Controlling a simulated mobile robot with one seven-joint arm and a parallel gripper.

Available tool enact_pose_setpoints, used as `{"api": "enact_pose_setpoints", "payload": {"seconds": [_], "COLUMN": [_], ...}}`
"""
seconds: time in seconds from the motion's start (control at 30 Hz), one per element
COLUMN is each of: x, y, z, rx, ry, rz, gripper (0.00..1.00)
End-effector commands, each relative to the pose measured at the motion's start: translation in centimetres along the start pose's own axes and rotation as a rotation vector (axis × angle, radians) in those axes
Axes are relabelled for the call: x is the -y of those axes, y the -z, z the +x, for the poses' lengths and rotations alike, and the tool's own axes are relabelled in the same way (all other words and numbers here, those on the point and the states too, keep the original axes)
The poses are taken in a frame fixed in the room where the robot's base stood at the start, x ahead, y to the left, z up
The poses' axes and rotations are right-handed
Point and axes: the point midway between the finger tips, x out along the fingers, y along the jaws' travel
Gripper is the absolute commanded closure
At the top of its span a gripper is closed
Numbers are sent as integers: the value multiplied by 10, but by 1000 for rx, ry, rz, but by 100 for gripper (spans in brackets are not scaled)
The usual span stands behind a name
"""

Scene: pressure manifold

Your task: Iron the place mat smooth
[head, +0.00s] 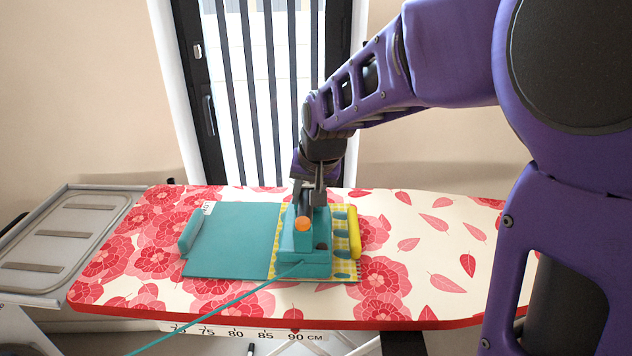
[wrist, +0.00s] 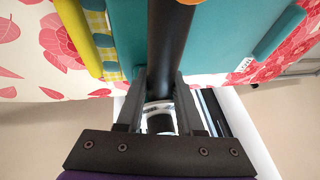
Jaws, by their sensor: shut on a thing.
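The place mat lies flat on the ironing board; its left part is plain teal (head: 230,240) and its right part is yellow check with teal ovals (head: 345,270). A teal iron (head: 303,262) with an orange knob stands on the mat, over the line between the two parts, hiding some of the check. My gripper (head: 313,192) is above the iron, shut on its handle. In the wrist view the dark handle (wrist: 172,45) runs between the fingers of my gripper (wrist: 160,85). The iron's sole is hidden.
The floral ironing board (head: 440,285) has clear room to the right. A teal bar (head: 190,232) edges the mat at left, a yellow bar (head: 354,232) at right. A teal cord (head: 215,308) runs to the lower left. A grey rack (head: 50,240) adjoins the board's left end.

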Motion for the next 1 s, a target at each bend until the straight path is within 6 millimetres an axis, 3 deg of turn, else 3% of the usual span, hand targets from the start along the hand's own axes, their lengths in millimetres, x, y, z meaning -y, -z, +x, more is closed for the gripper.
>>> {"api": "enact_pose_setpoints", "payload": {"seconds": [0.13, 0.77, 1.0], "x": [11, 8, -8], "y": [0, 41, 43], "z": [1, 18, 16], "rx": [0, -1, -1], "ry": [2, 0, -1], "rz": [-2, 1, 3], "gripper": [100, 100, 100]}}
